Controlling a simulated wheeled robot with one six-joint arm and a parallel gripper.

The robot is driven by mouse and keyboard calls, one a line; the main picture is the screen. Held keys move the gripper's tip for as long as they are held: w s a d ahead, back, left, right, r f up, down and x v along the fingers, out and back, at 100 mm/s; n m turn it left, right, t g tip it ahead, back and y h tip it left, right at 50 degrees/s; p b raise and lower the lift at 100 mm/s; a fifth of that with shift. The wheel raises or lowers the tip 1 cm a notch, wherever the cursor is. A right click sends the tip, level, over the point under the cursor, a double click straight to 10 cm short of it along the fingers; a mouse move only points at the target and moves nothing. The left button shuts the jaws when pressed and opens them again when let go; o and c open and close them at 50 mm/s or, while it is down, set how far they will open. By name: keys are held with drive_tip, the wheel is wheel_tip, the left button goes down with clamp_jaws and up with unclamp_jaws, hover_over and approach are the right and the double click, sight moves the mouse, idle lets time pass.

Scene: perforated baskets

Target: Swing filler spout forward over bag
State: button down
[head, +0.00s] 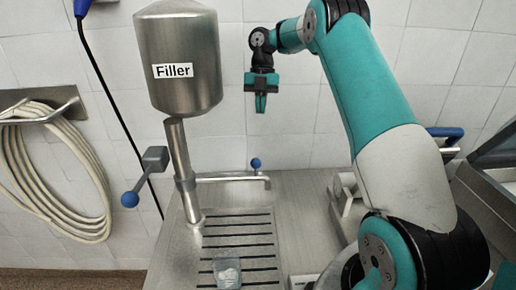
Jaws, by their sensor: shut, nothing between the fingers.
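The filler (180,60) is a steel tank with a "Filler" label, standing on a slanted post (180,155) at the left of the steel bench. A thin spout pipe (225,179) runs right from the post at low height and bends down at its right end. A small blue knob (256,163) stands up from it near that end. A small clear bag (228,271) is on the slotted drain grate, nearer me than the spout. My gripper (260,103) is shut and empty, pointing down, above and behind the spout's end and apart from it.
A lever with a blue ball (130,199) sticks out left of the post. A coiled hose (60,175) hangs on the wall at left. The drain grate (240,240) is mostly bare.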

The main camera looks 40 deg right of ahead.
drive_tip(key=s+a+f+b, duration=0.2)
drive_tip(key=f+b, duration=0.1)
drive_tip(key=f, duration=0.2)
drive_tip(key=s+a+f+b, duration=0.2)
drive_tip(key=s+f+b, duration=0.1)
drive_tip(key=f+b, duration=0.1)
drive_tip(key=shift+a+f, duration=0.4)
drive_tip(key=shift+f, duration=0.1)
drive_tip(key=shift+s, duration=0.1)
